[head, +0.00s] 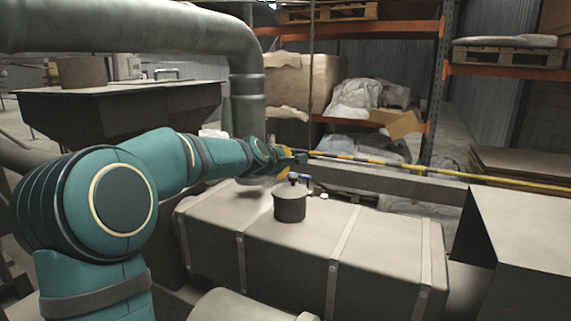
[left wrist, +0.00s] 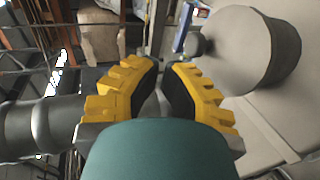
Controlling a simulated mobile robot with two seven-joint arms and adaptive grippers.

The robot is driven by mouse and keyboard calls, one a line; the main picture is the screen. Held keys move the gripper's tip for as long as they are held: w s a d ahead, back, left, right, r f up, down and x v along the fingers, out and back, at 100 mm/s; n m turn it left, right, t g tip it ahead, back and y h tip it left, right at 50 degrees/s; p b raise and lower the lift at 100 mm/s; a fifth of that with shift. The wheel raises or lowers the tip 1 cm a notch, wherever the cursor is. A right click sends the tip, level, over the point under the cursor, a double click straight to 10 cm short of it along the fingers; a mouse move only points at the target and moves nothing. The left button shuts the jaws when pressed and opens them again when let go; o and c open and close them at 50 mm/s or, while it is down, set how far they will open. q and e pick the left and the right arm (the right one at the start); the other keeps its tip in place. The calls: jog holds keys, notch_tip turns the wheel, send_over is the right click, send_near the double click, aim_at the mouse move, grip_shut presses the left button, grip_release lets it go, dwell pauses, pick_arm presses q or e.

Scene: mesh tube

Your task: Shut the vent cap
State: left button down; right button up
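The vent (head: 290,207) is a short dark grey cylinder on top of the beige tank. Its cap (head: 289,188) lies across the top, with a small dark knob and a bluish piece (head: 302,177) above it. I cannot tell whether the cap is fully seated. In the left wrist view the vent (left wrist: 272,48) is at the upper right, with the knob (left wrist: 196,45) facing the fingertips. My left gripper (head: 294,159) is just behind and above the cap. In the left wrist view its yellow fingers (left wrist: 164,68) stand slightly apart, with nothing held between them. My right gripper is not in view.
The strapped beige tank (head: 300,245) fills the middle. A yellow-black striped bar (head: 400,168) and a beam run behind it. A large pipe (head: 130,27) passes overhead at the left. A grey box (head: 525,240) stands at the right. Space directly above the tank's right half is clear.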

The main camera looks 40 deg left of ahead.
aim_at(292, 176)
pick_arm(q)
jog(key=shift+w+d+f, duration=0.1)
jog(key=shift+w, duration=0.5)
jog(key=g+p, duration=0.1)
jog(key=w+g+p, duration=0.1)
jog(key=p, duration=0.1)
jog(key=shift+w+f+h, duration=0.2)
jog(key=shift+w+h, duration=0.05)
jog(key=shift+h, duration=0.15)
jog(key=shift+f+g, duration=0.15)
jog(key=shift+g, duration=0.25)
jog(key=shift+w+a+f, duration=0.2)
jog(key=shift+w+f, duration=0.05)
jog(key=shift+f, duration=0.1)
jog(key=shift+x, duration=0.85)
jog(key=shift+f, duration=0.35)
jog(key=shift+f, duration=0.1)
